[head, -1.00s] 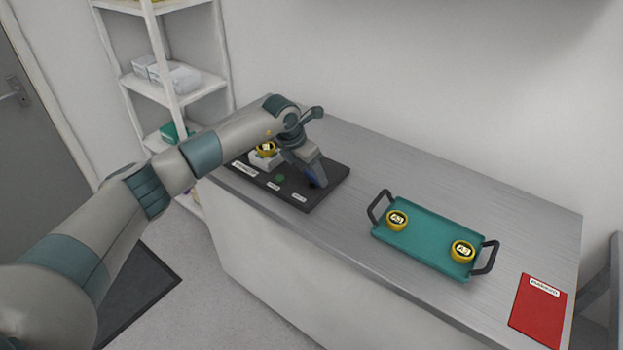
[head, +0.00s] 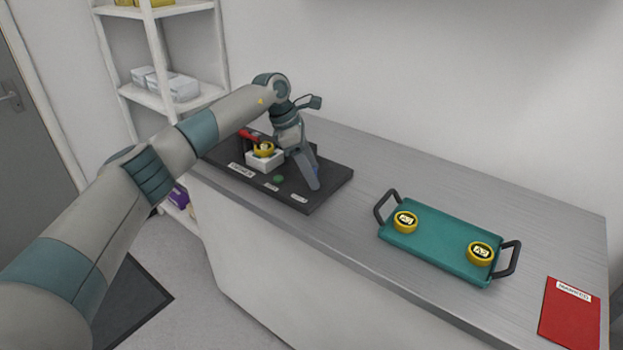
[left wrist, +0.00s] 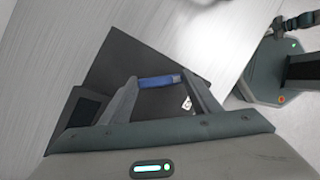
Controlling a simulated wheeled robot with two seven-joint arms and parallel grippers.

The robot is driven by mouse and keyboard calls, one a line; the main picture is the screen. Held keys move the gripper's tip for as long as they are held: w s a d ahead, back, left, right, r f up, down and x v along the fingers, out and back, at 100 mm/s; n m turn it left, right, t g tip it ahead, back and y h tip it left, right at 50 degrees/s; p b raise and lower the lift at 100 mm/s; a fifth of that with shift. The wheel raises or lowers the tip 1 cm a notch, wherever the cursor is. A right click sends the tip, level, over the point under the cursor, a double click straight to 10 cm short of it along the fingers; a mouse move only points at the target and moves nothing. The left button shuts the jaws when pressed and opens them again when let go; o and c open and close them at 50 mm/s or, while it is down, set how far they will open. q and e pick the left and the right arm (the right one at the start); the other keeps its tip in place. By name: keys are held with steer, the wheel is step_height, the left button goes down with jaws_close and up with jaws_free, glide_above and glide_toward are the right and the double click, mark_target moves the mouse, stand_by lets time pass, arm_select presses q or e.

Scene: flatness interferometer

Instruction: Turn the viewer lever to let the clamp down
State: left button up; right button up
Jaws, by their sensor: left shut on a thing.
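The viewer is a dark base (head: 331,179) on the left part of the counter, with white labels and a green spot. A white block (head: 262,165) on it carries a yellow-rimmed round piece (head: 263,149). A red bar (head: 250,135) shows just behind that piece; whether it touches is unclear. My left gripper (head: 313,184) is at the base's right side, shut on a blue lever handle (left wrist: 160,81), which lies across between the fingers in the left wrist view. In the head view the fingers hide most of the handle. My right gripper is not in view.
A teal tray (head: 440,245) with black handles holds two yellow-rimmed round pieces (head: 405,222) (head: 480,253) to the right. A red labelled mat (head: 570,312) lies at the far right. Bare counter separates viewer and tray. White shelves (head: 165,95) stand behind left.

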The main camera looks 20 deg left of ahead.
arm_select(q)
steer(key=shift+w+f+m+g+b, duration=0.15)
steer(key=shift+m+g+b, duration=0.15)
steer(key=shift+m+b, duration=0.5)
steer(key=shift+m, duration=0.6)
steer(key=shift+m+g+b, duration=0.45)
steer(key=shift+m+g, duration=0.15)
steer(key=shift+m, duration=0.2)
steer(key=shift+w+r+m+g+b, duration=0.15)
steer(key=shift+m+g, duration=0.1)
steer(key=shift+m, duration=0.4)
steer(key=shift+r+m+g+b, duration=0.15)
steer(key=shift+m+g, duration=0.1)
steer(key=shift+m, duration=0.4)
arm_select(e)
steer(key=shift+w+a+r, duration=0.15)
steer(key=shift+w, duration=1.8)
arm_select(q)
steer(key=o, duration=1)
steer(key=shift+f, duration=0.1)
steer(key=shift+o, duration=0.2)
